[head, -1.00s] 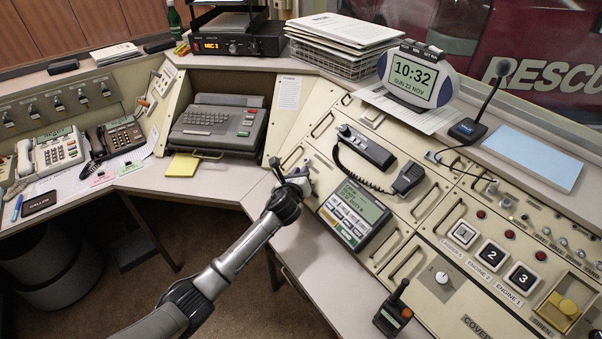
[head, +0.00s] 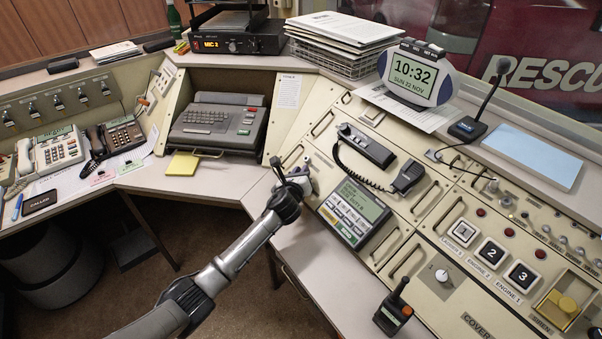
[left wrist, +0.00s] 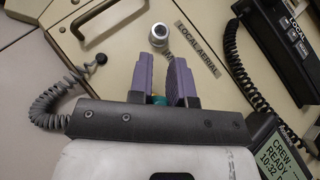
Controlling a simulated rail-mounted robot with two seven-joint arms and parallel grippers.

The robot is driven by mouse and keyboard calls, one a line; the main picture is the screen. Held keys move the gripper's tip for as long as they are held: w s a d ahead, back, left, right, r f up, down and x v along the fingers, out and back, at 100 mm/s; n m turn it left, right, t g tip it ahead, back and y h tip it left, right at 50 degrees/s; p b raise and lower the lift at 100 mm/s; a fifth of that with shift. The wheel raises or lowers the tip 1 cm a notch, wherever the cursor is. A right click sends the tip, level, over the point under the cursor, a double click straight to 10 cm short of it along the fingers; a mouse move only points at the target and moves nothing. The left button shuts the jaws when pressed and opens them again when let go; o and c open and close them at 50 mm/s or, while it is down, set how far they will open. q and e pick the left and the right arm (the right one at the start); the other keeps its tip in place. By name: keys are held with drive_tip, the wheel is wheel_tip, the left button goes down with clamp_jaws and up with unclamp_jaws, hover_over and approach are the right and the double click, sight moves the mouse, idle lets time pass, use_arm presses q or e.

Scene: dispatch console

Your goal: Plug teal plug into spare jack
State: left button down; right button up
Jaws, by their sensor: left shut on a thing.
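My left gripper (head: 300,176) is at the lower left end of the sloping console panel. In the left wrist view its two purple fingers (left wrist: 160,72) are shut on the teal plug (left wrist: 158,100), of which only a small teal patch shows low between them. A round silver jack (left wrist: 160,36) sits on the panel just beyond the fingertips, apart from them in the picture, beside a LOCAL AERIAL label. I cannot tell whether this is the spare jack. In the head view the plug is hidden by the gripper. My right gripper is not in view.
A coiled dark cord (left wrist: 45,104) loops left of the gripper to a black grommet on the panel. A handset (head: 366,147) with coiled cord and a status screen unit (head: 353,213) are to the right. A panel handle (left wrist: 95,14) is at upper left. The desk below is clear.

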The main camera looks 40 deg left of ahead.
use_arm(q)
drive_tip(key=c, duration=1)
unclamp_jaws()
drive_tip(key=shift+w+f, duration=0.1)
drive_tip(key=shift+s+d+p, duration=0.15)
drive_tip(key=shift+s+p, duration=0.15)
drive_tip(key=shift+s, duration=0.1)
drive_tip(key=p+v, duration=0.4)
drive_tip(key=v, duration=0.9)
